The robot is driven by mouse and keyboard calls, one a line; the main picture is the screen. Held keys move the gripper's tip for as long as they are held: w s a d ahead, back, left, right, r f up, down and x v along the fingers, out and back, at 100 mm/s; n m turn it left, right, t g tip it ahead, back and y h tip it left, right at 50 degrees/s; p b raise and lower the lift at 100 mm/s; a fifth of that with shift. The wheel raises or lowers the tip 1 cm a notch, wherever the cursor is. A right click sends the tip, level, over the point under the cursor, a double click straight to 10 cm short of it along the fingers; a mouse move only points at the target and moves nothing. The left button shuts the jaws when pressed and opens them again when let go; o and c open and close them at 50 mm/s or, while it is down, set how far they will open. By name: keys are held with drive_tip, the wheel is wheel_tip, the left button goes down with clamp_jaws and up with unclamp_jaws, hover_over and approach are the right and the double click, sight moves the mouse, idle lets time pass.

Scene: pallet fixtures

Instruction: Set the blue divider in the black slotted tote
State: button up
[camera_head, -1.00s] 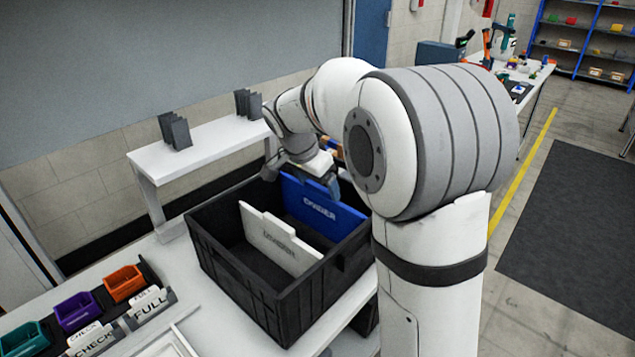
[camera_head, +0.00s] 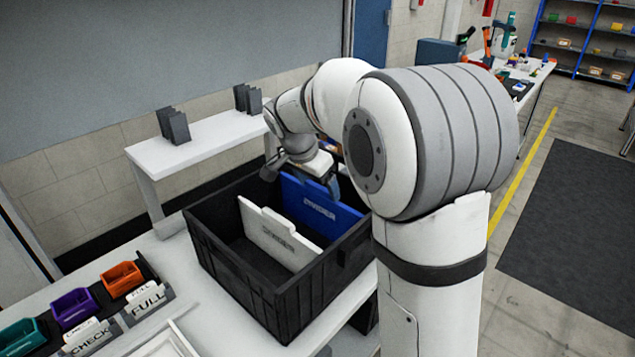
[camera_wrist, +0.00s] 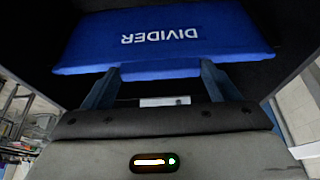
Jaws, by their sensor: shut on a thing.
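The blue divider (camera_head: 318,209), lettered DIVIDER, stands inside the black tote (camera_head: 279,306), toward its far right end. Its lower edge is hidden in the tote, so I cannot tell whether it sits in a slot. My gripper (camera_head: 328,183) is at the divider's top edge, shut on it. In the wrist view the blue divider (camera_wrist: 165,38) spans the space ahead of my gripper (camera_wrist: 163,74), with the two fingers at its near edge. A white divider (camera_head: 276,235) stands across the tote, nearer the left, apart from the blue one.
A white raised shelf (camera_head: 205,140) with grey slotted holders (camera_head: 178,127) stands behind the tote. Orange (camera_head: 122,279), purple (camera_head: 74,308) and teal (camera_head: 22,336) bins with lettered cards (camera_head: 149,299) lie at the lower left. My arm covers the tote's right side.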

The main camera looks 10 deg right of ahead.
drive_tip(key=o, duration=1.3)
drive_tip(key=v, duration=0.7)
drive_tip(key=shift+a+r, duration=0.1)
drive_tip(key=shift+r, duration=0.3)
